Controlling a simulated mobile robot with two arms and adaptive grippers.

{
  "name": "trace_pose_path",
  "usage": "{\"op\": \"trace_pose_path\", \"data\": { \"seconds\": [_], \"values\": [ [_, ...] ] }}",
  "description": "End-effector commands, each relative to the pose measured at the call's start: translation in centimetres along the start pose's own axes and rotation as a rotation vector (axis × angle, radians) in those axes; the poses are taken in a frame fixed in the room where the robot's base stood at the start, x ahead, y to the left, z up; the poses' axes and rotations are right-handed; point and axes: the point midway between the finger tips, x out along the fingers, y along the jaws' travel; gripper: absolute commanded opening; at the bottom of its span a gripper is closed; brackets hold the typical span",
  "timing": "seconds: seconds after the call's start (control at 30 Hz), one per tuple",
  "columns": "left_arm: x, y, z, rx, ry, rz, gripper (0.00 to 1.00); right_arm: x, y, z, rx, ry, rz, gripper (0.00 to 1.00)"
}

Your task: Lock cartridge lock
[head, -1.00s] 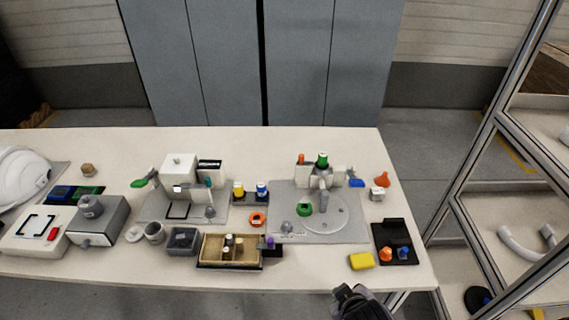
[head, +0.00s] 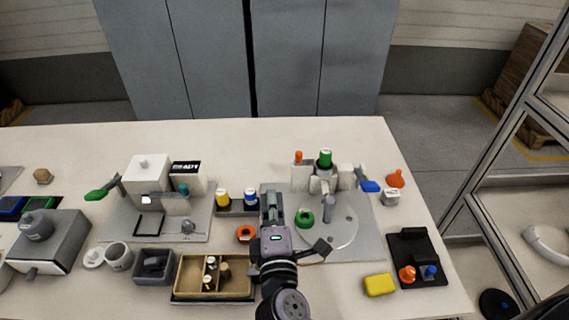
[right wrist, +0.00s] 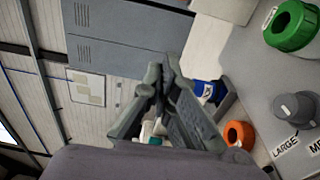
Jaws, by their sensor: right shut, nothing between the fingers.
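A station on the right has a grey base plate (head: 370,228) with a round disc. A green-topped cartridge (head: 325,159) stands upright in its white-and-grey holder (head: 324,180). A blue-ended lever (head: 368,184) sticks out at the holder's right side; I cannot tell whether it is the cartridge lock or how it is set. My right gripper (head: 272,200) is shut and empty, above the table left of the disc. In the right wrist view its fingertips (right wrist: 160,76) meet, touching no object. My left gripper is not in view.
A green ring (head: 305,218), an orange ring (head: 246,234) and a blue-capped bottle (head: 251,198) are near the right gripper. A second station (head: 148,178) with a green lever (head: 98,193) stands left. A wooden tray (head: 183,283) lies in front. The table's back strip is clear.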

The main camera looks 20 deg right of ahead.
Motion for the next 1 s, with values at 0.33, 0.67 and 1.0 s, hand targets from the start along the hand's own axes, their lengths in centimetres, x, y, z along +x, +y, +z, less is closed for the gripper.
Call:
{"op": "trace_pose_path", "data": {
  "seconds": [0.33, 0.67, 1.0],
  "values": [
    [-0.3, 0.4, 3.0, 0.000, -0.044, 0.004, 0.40, 0.2, 0.1, 0.0, -0.001, -0.001, 0.001, 0.00],
    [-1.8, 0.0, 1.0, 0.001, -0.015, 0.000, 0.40, 5.0, 0.5, 0.0, -0.001, -0.001, 0.003, 0.00],
    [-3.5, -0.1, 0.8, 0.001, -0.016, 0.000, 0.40, 10.5, 0.3, 1.7, -0.004, -0.003, -0.001, 0.00]
  ]
}}
